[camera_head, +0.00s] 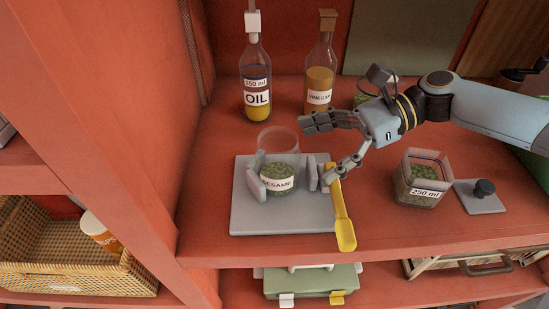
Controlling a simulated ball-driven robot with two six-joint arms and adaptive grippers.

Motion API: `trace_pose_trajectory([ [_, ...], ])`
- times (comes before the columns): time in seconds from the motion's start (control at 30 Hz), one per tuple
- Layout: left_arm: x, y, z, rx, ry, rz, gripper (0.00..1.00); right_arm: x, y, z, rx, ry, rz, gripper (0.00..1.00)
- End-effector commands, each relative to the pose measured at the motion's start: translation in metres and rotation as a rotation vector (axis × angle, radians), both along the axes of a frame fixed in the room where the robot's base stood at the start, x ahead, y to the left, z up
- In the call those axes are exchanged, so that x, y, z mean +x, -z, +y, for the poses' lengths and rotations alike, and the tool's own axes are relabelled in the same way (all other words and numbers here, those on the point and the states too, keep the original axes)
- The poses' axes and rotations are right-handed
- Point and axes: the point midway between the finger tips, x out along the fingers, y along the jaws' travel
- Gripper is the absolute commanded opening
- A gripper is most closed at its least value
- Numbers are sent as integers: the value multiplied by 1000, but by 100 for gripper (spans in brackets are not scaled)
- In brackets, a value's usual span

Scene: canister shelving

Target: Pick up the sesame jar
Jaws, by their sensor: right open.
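The sesame jar (280,180) is a clear round container with green contents and a white label. It stands upright on a grey board (260,222), with grey upright pieces (256,187) on its left and right sides. My right gripper (322,150) comes in from the right and is open. Its upper finger is close to the right of the jar's rim, and its lower finger reaches down near the board's right side. The jar does not appear to be between the fingers. Whether a finger touches the jar is hard to tell. My left gripper is not in view.
An oil bottle (257,85) and a vinegar bottle (319,75) stand behind. A 250 ml square jar (420,180) stands right, beside a grey lid (480,200). The red shelf wall (150,90) bounds the left.

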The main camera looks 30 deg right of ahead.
Motion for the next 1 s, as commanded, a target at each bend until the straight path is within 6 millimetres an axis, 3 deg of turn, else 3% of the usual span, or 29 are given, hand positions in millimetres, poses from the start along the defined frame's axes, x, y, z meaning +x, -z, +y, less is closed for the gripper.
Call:
trace_pose_trajectory([
  [0.2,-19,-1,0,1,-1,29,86,8,6,18,1,1,-1,98],
  [0.5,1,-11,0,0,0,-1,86,22,22,54,2,0,0,98],
  [0.8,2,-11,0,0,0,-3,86,23,26,58,-2,-1,0,98],
  [1.0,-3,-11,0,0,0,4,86,23,25,58,-2,0,0,71],
])
